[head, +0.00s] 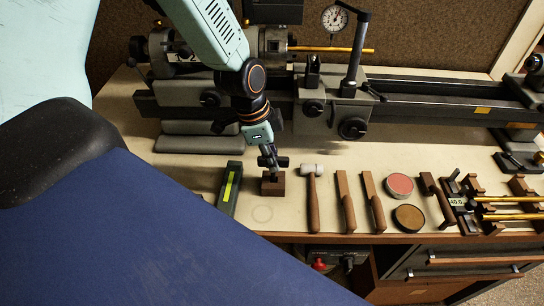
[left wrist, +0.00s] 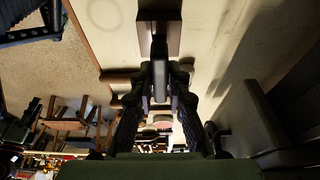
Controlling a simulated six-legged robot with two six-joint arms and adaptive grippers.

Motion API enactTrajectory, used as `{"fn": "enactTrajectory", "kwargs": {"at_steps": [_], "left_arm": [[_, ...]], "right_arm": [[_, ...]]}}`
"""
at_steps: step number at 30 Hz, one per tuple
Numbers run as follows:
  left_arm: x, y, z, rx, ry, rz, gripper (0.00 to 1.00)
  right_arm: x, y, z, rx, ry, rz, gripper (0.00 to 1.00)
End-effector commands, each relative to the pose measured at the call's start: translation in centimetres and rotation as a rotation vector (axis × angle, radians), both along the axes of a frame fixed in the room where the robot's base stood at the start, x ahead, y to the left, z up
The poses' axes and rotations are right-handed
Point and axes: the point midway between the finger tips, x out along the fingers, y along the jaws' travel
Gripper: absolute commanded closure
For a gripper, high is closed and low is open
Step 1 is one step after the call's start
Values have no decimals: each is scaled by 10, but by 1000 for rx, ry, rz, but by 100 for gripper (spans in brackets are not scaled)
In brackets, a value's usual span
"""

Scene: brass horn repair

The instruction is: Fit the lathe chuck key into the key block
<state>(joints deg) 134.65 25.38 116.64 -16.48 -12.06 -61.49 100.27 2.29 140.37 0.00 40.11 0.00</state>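The key block (head: 273,187), a small dark brown block, stands on the bench near its front edge. In the left wrist view the block (left wrist: 174,35) is at the top middle. The dark chuck key (left wrist: 160,82) is between the fingers of my left gripper (left wrist: 158,100), which looks closed on it. In the head view my left gripper (head: 270,160) is right above the block, pointing down. The key's shaft points at the block and its lower end meets the block in the picture; I cannot tell how deep it sits. My right gripper is not in view.
A green-and-black level (head: 231,187) lies left of the block and a mallet (head: 313,190) close on its right. Wooden-handled tools (head: 345,200), a red tin (head: 399,184), a brown tin (head: 408,217) and a rod rack (head: 468,218) are farther right. The lathe (head: 330,100) stands behind.

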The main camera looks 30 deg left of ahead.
Motion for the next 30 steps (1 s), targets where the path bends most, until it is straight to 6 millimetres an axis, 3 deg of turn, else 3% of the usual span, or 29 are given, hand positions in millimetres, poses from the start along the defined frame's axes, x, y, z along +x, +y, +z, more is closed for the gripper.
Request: {"fn": "enactTrajectory", "kwargs": {"at_steps": [9, 20, 26, 30], "left_arm": [[0, 0, 1, 0, 0, 0, 59], [0, 0, 4, -2, -1, 1, 59], [-2, 4, 23, -3, -4, 0, 59], [-5, 9, 46, -4, -7, 1, 59]], "right_arm": [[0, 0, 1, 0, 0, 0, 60], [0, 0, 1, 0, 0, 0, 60], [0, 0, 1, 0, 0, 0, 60], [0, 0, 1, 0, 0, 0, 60]]}}
